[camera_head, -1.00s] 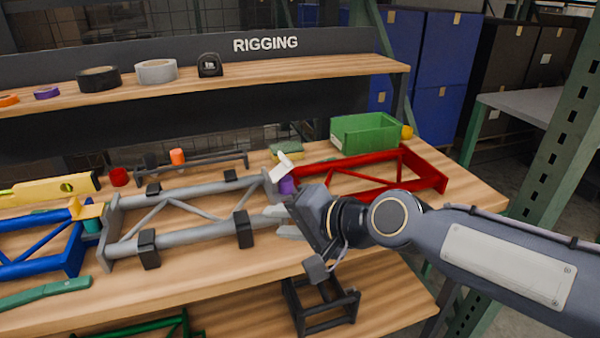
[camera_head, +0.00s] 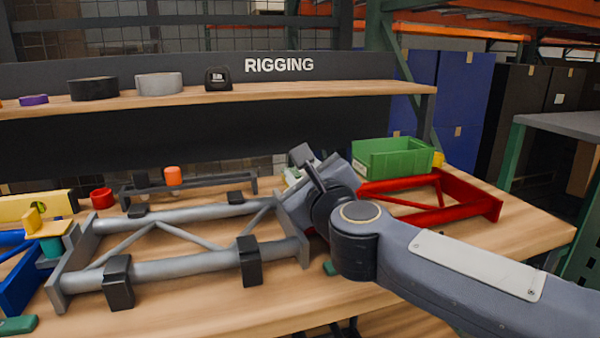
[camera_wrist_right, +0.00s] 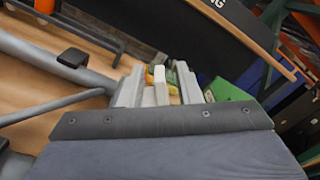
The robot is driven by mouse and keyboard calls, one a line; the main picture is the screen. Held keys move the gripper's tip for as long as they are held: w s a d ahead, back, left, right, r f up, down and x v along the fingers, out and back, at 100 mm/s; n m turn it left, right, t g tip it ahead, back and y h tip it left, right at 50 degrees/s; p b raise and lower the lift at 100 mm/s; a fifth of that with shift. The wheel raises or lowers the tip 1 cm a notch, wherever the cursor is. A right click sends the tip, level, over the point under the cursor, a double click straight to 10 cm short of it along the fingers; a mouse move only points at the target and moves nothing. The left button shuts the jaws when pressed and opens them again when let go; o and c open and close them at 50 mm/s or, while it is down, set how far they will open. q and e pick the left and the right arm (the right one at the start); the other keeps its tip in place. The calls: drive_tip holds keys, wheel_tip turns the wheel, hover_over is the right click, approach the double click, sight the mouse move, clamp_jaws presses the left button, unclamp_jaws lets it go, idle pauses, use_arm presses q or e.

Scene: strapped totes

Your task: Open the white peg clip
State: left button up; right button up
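In the head view my right gripper and wrist cover the joint between the grey frame (camera_head: 170,265) and the red frame (camera_head: 470,195), so the white peg clip is hidden there. In the right wrist view my right gripper (camera_wrist_right: 160,88) shows two pale grey fingers, spread apart. A narrow white piece, which looks like the white peg clip's lever (camera_wrist_right: 161,86), stands between them. Gaps show beside it, so the fingers do not look closed on it. The clip's purple part is not visible. My left gripper is in neither view.
A yellow clip on a teal base (camera_head: 50,246) joins the blue and grey frames at left. Black straps (camera_head: 249,262) wrap the grey tubes. A green bin (camera_head: 392,158) stands behind the red frame.

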drive_tip(key=shift+x, duration=1.1)
drive_tip(key=shift+c, duration=0.3)
clamp_jaws()
